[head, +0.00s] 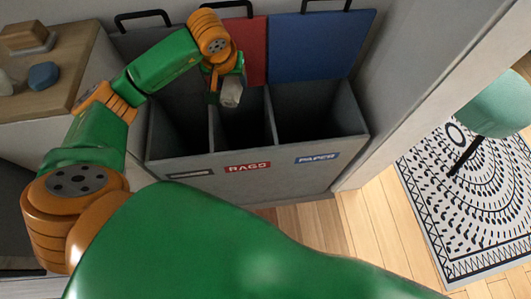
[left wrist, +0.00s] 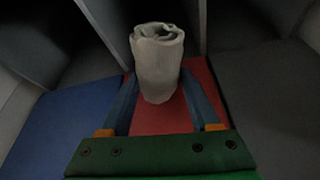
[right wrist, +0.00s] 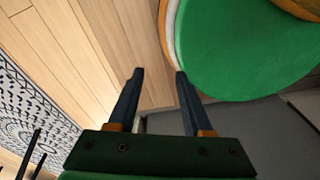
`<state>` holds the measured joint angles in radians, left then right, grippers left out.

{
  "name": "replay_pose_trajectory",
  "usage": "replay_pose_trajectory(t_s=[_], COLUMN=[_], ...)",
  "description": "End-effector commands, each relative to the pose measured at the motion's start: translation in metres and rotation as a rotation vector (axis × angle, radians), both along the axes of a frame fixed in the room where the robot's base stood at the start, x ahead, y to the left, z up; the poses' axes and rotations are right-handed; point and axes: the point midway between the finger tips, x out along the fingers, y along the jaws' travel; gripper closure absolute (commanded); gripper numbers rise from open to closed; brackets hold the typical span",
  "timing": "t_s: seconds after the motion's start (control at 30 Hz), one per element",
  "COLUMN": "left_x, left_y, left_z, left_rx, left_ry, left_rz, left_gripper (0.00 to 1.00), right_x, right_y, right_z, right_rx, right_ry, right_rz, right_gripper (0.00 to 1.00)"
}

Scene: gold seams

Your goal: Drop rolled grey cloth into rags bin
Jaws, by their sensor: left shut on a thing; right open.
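A rolled grey cloth (head: 231,92) is held in my left gripper (head: 227,88) over the middle compartment of the sorting unit. In the left wrist view the cloth (left wrist: 158,60) stands between the two fingers, which are shut on it. The rags bin (head: 243,130) is the middle compartment, with a red "RAGS" label (head: 248,167) on its front and a red raised lid (head: 250,50) behind. My right gripper (right wrist: 158,75) is open and empty above the floor; it is not seen in the head view.
The paper bin (head: 310,110) with a blue lid (head: 320,45) is at right; another compartment (head: 180,125) is at left. A wooden counter (head: 60,70) holds a blue stone-like object (head: 43,75). A green stool (head: 497,105) stands on a patterned rug (head: 470,200).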

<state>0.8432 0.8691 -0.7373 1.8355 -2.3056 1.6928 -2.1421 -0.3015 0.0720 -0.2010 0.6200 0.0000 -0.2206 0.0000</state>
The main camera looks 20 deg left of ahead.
Motion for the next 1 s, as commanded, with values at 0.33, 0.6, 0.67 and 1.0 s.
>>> replay_pose_trajectory(t_s=[0.33, 0.6, 0.67, 1.0], left_x=[-0.001, 0.0, 0.0, 0.0], left_y=[0.005, 0.005, 0.005, 0.005], left_z=[-0.038, -0.068, -0.067, -0.065], left_rx=[-0.002, -0.001, -0.001, -0.001], left_ry=[0.0, -0.002, -0.002, -0.001], left_rz=[0.009, 0.009, 0.009, 0.008], left_gripper=[0.9, 0.9, 0.9, 0.03], right_x=[0.0, 0.006, 0.009, 0.012], right_y=[-0.004, -0.013, -0.017, -0.017], right_z=[-0.029, -0.052, -0.051, -0.049], right_rx=[-0.007, -0.02, -0.025, -0.026], right_ry=[-0.001, -0.016, -0.022, -0.027], right_rz=[0.002, -0.007, -0.008, -0.008], right_gripper=[0.5, 0.5, 0.5, 0.5])
